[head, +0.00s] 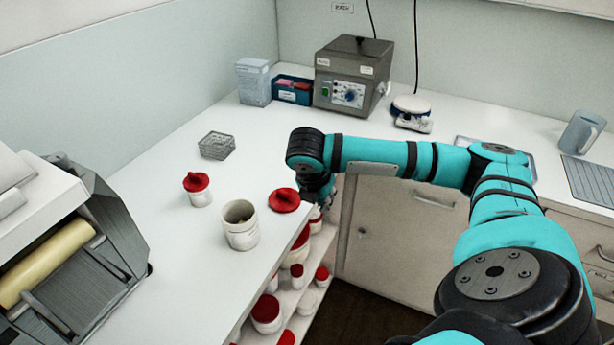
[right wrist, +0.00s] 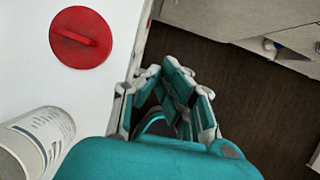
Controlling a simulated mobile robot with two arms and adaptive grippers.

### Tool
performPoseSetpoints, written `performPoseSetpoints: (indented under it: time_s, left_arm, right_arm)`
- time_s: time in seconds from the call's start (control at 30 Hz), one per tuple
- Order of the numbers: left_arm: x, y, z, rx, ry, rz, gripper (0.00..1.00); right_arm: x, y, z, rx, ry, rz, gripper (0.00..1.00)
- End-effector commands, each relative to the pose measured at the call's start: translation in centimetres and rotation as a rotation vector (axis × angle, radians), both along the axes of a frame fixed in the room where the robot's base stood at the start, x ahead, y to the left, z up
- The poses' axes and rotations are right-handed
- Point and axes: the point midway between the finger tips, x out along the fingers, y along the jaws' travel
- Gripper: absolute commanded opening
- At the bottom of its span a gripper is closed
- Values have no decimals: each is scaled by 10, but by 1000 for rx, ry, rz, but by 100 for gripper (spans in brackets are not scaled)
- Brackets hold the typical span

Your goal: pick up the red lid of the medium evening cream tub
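A round red lid (head: 285,200) with a raised bar handle lies flat on the white counter near its edge. In the right wrist view the lid (right wrist: 82,37) is at the upper left, clear of the fingers. An open, lidless white tub (head: 241,228) stands left of the lid; its printed side (right wrist: 42,138) shows at the lower left of the right wrist view. My right gripper (head: 318,190) is just right of the lid, by the counter edge. In the right wrist view its fingers (right wrist: 165,88) are apart and empty over the dark floor. My left gripper is out of view.
A smaller tub with a red lid (head: 197,188) and a wire basket (head: 216,145) stand behind. Shelves below the counter edge hold several red-lidded tubs (head: 266,312). A roller machine (head: 60,260) fills the left. The counter behind the lid is clear.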

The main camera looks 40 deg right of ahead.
Motion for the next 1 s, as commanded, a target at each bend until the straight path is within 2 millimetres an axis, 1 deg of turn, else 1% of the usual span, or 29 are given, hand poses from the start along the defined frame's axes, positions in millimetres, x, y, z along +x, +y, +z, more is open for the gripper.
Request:
performPoseSetpoints:
  time_s: [0.1,0.37,0.9,0.97,1.0]
  left_arm:
    - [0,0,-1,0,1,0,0]
    - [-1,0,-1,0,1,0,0]
    - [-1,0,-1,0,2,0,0]
    - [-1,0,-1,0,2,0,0]
    - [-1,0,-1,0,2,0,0]
  right_arm:
    - [-5,-1,0,0,0,0,0]
    - [-5,-1,1,1,0,0,0]
    - [-5,-1,1,1,0,1,70]
    - [-5,-1,1,1,0,1,78]
    - [-5,-1,1,1,0,1,80]
